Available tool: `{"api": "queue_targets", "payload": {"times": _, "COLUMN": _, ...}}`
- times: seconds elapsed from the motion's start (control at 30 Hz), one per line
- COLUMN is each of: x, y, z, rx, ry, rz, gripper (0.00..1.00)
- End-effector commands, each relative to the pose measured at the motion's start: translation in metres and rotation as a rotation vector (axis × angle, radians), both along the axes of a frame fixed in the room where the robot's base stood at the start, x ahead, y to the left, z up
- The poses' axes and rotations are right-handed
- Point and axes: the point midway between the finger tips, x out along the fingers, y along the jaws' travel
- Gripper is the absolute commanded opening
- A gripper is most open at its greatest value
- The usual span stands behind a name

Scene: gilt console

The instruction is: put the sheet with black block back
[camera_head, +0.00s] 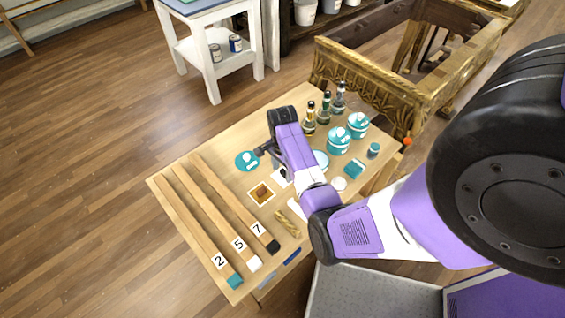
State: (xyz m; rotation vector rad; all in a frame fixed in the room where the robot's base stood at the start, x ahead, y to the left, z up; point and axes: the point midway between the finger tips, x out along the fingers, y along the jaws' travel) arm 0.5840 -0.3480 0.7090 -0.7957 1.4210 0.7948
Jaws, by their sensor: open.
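My gripper (262,151) is above the table, just right of a teal round lidded item (247,161). Its fingers are small and dark here, and I see nothing held between them. A white sheet (281,178) shows partly below my gripper, with a dark patch on it; my arm hides part of it. Another white sheet (297,208) lies nearer the front, partly covered by my arm. A black block (273,247) sits at the near end of the wooden strip marked 7 (235,205). I cannot tell which sheet goes with a black block.
Strips marked 5 (215,215) and 2 (192,222) end in white and teal blocks. A white-bordered brown card (261,193) lies beside them. A gilt console frame (370,88) stands behind.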

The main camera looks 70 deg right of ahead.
Motion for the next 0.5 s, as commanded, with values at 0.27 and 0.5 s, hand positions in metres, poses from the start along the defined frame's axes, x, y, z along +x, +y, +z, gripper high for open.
{"api": "queue_targets", "payload": {"times": 0.27, "x": 0.001, "y": -0.001, "z": 0.05, "rx": -0.004, "ry": -0.003, "rz": -0.001, "gripper": 0.53}}
{"api": "queue_targets", "payload": {"times": 0.5, "x": 0.0, "y": -0.001, "z": 0.095, "rx": -0.003, "ry": -0.002, "rz": 0.0, "gripper": 0.53}}
